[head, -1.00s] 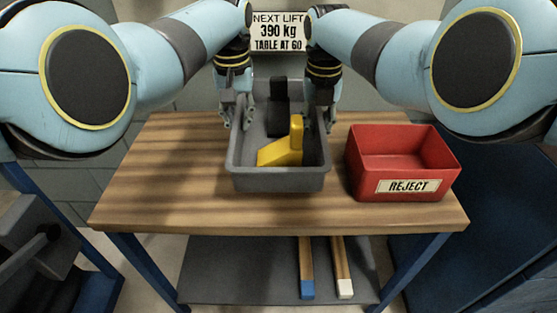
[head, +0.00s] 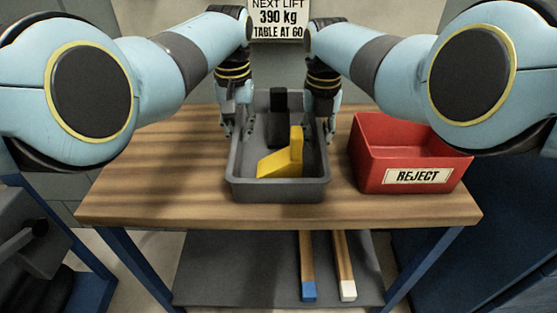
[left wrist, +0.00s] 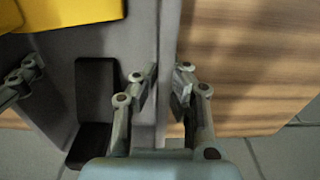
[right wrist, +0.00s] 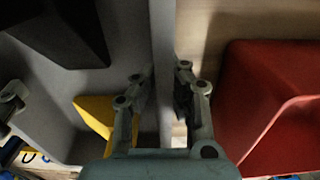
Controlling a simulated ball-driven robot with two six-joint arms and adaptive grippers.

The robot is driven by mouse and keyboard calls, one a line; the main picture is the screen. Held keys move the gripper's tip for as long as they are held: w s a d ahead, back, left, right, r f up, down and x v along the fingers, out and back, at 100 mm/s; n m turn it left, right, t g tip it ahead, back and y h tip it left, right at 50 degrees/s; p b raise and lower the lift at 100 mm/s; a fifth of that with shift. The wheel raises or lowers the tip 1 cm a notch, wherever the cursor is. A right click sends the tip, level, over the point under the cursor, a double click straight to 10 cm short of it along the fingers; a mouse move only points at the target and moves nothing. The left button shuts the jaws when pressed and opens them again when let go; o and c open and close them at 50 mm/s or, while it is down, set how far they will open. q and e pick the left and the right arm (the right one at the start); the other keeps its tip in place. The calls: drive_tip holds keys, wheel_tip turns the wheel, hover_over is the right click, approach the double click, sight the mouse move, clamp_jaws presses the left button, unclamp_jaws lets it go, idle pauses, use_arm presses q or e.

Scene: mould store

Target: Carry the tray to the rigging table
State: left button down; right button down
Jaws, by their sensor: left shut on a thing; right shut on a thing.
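The grey tray (head: 277,190) is upright over the wooden table (head: 140,180), with a yellow angled piece (head: 282,160) near its front and a black piece (head: 280,105) toward its far end. My left gripper (head: 237,128) is shut on the tray's left wall, which runs between its fingers in the left wrist view (left wrist: 171,30). My right gripper (head: 322,126) is shut on the right wall, also seen in the right wrist view (right wrist: 163,30). I cannot tell whether the tray's underside touches the tabletop.
A red bin labelled REJECT (head: 400,178) stands close to the tray's right. The table is bare on the left. Two wooden bars, one blue-tipped (head: 308,270) and one white-tipped (head: 344,270), lie on the lower shelf. A sign (head: 276,18) hangs on the wall behind.

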use_arm(q)
drive_tip(key=c, duration=1.5)
unclamp_jaws()
use_arm(e)
drive_tip(key=c, duration=1.5)
unclamp_jaws()
use_arm(q)
drive_tip(key=shift+f, duration=0.1)
use_arm(e)
drive_tip(key=shift+f, duration=0.1)
use_arm(q)
drive_tip(key=r, duration=1.2)
drive_tip(key=shift+s, duration=0.2)
use_arm(e)
drive_tip(key=r, duration=1.2)
drive_tip(key=shift+s, duration=0.2)
